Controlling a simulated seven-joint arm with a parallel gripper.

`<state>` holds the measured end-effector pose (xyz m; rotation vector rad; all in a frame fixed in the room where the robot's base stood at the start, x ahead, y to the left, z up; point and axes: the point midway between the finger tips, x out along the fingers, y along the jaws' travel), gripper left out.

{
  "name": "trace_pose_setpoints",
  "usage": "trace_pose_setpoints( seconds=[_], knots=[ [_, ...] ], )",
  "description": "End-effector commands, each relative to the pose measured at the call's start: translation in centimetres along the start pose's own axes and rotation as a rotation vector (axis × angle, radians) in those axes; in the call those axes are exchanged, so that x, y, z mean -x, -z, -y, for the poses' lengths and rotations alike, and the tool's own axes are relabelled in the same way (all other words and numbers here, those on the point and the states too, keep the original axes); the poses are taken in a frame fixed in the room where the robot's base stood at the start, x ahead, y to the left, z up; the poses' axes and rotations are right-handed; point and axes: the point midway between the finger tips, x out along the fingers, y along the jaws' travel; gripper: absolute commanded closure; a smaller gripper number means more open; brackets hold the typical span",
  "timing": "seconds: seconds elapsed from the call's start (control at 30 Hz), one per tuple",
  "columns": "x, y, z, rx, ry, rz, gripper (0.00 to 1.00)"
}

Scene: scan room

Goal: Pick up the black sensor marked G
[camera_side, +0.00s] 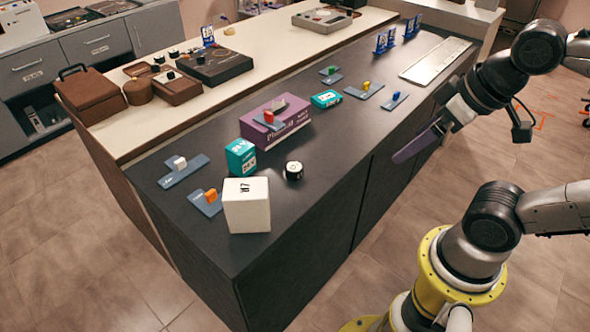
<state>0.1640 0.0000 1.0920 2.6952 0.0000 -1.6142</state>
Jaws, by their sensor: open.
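A small black cylinder with a pale top (293,171) stands on the dark countertop, just right of the teal box. It looks like a sensor, but I cannot read a letter on it. My gripper (408,150) is open, at the right front edge of the dark counter. It is well to the right of the black cylinder and apart from it. Its jaws show as a long purplish shape and nothing is seen between them.
A white box (247,207), a teal box (241,157) and a purple box (277,121) crowd around the cylinder. Small coloured parts on grey plates (187,173) lie nearby. Bare counter (335,147) lies between cylinder and gripper. Brown cases (92,97) stand on the cream counter behind.

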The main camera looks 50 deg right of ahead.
Motion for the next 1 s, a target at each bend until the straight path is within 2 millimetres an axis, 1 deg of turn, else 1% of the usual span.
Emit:
trace_pose_setpoints(
  seconds=[0.27,0.33,0.53,0.67,0.77,0.83,0.9,0.97,1.0],
  knots=[
    [0.0,0.0,0.0,0.0,0.0,0.0,0.0],
    [0.0,0.0,0.0,0.0,0.0,0.0,0.04],
    [0.0,0.0,0.0,0.0,0.0,0.0,0.04],
    [0.0,0.0,0.0,0.048,0.0,0.001,0.04],
    [0.2,0.1,0.0,0.173,0.0,-0.001,0.04],
    [1.0,1.2,0.0,0.307,-0.004,-0.024,0.04],
    [1.7,3.0,0.0,0.464,-0.008,-0.033,0.04],
    [1.9,4.8,0.0,0.599,-0.009,-0.024,0.04],
    [1.9,6.2,-0.1,0.69,-0.007,-0.014,0.04]
  ],
)
